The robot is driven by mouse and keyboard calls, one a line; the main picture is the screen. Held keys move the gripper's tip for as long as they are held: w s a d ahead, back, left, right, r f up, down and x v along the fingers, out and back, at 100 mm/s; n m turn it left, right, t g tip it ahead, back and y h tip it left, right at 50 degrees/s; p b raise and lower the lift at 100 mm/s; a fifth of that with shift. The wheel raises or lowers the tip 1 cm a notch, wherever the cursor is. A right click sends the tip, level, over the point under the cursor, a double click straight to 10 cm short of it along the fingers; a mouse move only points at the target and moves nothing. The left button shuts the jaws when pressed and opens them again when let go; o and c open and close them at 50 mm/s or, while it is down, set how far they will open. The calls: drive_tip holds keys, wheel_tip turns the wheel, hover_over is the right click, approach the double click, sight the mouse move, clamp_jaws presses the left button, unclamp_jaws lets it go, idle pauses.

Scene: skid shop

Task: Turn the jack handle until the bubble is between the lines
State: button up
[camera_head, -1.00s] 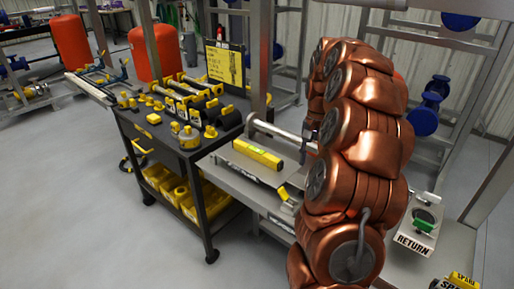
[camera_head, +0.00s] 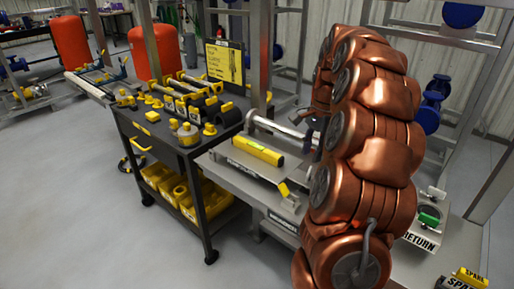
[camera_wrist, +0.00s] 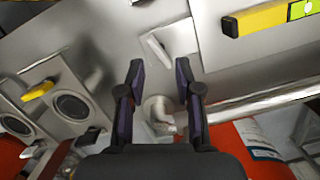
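A yellow spirit level (camera_head: 258,151) lies on the grey steel bench (camera_head: 238,178). Part of the level shows at the top right of the wrist view (camera_wrist: 270,17), with its green vial at the edge; I cannot make out the bubble against the lines. My gripper (camera_wrist: 158,75) is open and empty, its two dark fingers apart over the bench, left of and below the level in the wrist view. A rounded metal piece (camera_wrist: 160,112) shows between the fingers, apparently beyond them. I cannot tell which part is the jack handle. In the head view my arm hides part of the bench.
A black cart (camera_head: 190,150) with yellow-capped tools and yellow bins stands left of the bench. A yellow sign (camera_head: 225,66) stands behind it. A RETURN tray (camera_head: 424,240) and a SPARE label (camera_head: 470,278) are at the right. Steel posts rise near the bench.

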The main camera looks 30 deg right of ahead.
idle(0.3)
drive_tip(key=m, duration=0.4)
drive_tip(key=shift+r+m+t+b, duration=0.35)
drive_tip(key=shift+r+m+t, duration=0.05)
idle(0.3)
drive_tip(key=shift+a+r, duration=0.15)
drive_tip(key=shift+a, duration=0.2)
drive_tip(key=s+a+r+n+g+p, duration=0.1)
drive_tip(key=s+a+r+n+p, duration=0.15)
drive_tip(key=a+n, duration=0.6)
drive_tip(key=s+a+r+n+p, duration=0.2)
drive_tip(key=s+a+n+p, duration=0.15)
drive_tip(key=a, duration=0.95)
drive_tip(key=s+a+f+n+p, duration=0.1)
drive_tip(key=s+a+n+p, duration=0.1)
drive_tip(key=s+a+n, duration=0.3)
drive_tip(key=s+a+f+n+g+h+p, duration=0.1)
drive_tip(key=s+a+n, duration=0.4)
drive_tip(key=s, duration=0.7)
drive_tip(key=shift+s+n+g+h+p, duration=0.3)
drive_tip(key=shift+s+n+p, duration=0.1)
drive_tip(key=shift+n+p, duration=0.15)
